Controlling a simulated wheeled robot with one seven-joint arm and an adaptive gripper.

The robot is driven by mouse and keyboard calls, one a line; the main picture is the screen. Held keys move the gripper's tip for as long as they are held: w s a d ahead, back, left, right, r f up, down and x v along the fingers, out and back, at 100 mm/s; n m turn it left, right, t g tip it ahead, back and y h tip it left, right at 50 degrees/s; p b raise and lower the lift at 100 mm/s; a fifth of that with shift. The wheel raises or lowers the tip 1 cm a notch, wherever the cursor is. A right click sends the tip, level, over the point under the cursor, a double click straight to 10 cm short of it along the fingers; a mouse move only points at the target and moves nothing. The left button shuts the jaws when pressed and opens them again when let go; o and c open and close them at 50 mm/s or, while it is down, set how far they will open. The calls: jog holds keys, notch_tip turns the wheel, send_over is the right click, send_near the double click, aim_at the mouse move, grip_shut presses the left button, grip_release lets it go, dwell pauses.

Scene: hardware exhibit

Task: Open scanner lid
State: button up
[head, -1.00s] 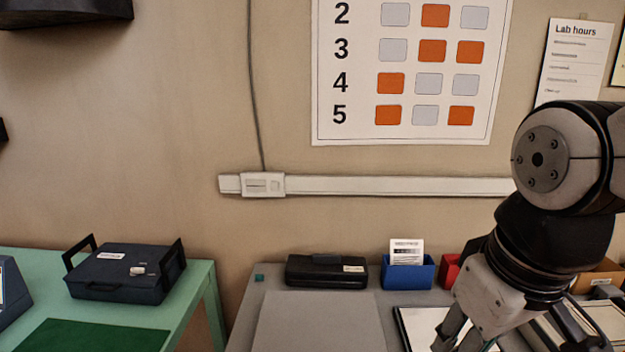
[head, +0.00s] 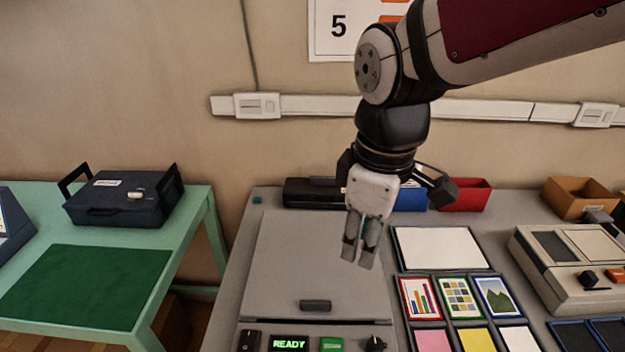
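The scanner's flat grey lid (head: 300,255) lies closed on the bench in the head view. Its dark handle (head: 316,306) sits near the lid's front edge. Below it a front panel shows a green READY display (head: 289,343), a green button (head: 332,345) and a dark knob (head: 375,344). My gripper (head: 358,262) hangs fingers-down over the right part of the lid, behind and to the right of the handle. Its two fingers are close together with nothing seen between them. It appears apart from the handle.
Framed picture cards (head: 457,297) and a white panel (head: 440,248) lie right of the scanner. A beige device (head: 575,262) stands farther right. Blue (head: 411,200) and red (head: 466,194) bins and a black device (head: 300,193) stand behind. A green table (head: 195,215) is at left.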

aim_at(316, 301)
jog(key=w+a+f+n+g, duration=0.1)
jog(key=w+a+f+n, duration=0.2)
jog(key=a+f+n, duration=0.3)
jog(key=shift+m, duration=0.5)
jog(key=f, duration=0.4)
jog(key=f+b, duration=0.1)
jog(key=f, duration=0.3)
jog(key=f+b, duration=0.1)
jog(key=f, duration=0.3)
jog(key=shift+s+a+f, duration=0.2)
jog(key=shift+a+f, duration=0.1)
jog(key=shift+f, duration=0.05)
grip_shut()
